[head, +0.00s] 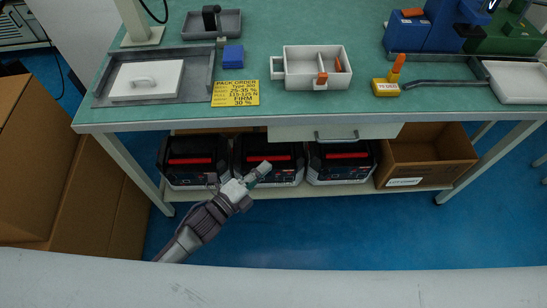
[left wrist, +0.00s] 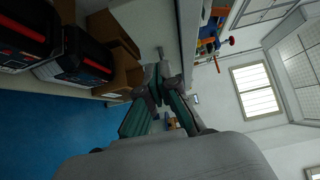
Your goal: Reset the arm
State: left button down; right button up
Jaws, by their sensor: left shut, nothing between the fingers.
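My left gripper (head: 260,170) reaches in from the lower left in the head view. It is in front of the bench, at about the level of the lower shelf in the picture. Its fingers are shut and hold nothing. In the left wrist view the gripper (left wrist: 160,75) points towards the bench edge, with the room's window and ceiling to the right. My right gripper is in neither view.
The green bench (head: 180,118) holds a grey tray (head: 103,92), a white divided box (head: 315,85), a yellow sign (head: 235,93) and a blue block (head: 233,56). Below are black cases with red handles (head: 197,161) and an open cardboard box (head: 430,155). Brown cartons (head: 45,150) stand left. Blue floor is clear.

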pick_arm(q)
jog(key=s+a+f+n+g+y+p, duration=0.1)
jog(key=s+a+f+n+g+y, duration=0.15)
jog(key=s+a+f+n, duration=0.4)
jog(key=s+a+f+n+g+y+p, duration=0.1)
jog(key=a+f+n+y, duration=0.25)
jog(key=f, duration=0.55)
jog(key=s+a+f+n+g+y+p, duration=0.1)
jog(key=s+a+f+n+y+p, duration=0.2)
jog(key=f, duration=0.5)
jog(key=s+a+f+n+g+y, duration=0.1)
jog(key=s+a+f+n+g, duration=0.1)
jog(key=s, duration=0.7)
jog(key=s+a+f+n+g+y, duration=0.1)
jog(key=s+a+f+n+g, duration=0.1)
jog(key=s+f+n, duration=0.3)
jog(key=s+a+f+n+g+p, duration=0.1)
jog(key=s+a+f+n+g, duration=0.1)
jog(key=s, duration=1.2)
notch_tip(320, 180, down, 2)
jog(key=shift+f+n+g+y, duration=0.1)
jog(key=shift+n+g+y, duration=0.3)
jog(key=shift+n+g, duration=0.6)
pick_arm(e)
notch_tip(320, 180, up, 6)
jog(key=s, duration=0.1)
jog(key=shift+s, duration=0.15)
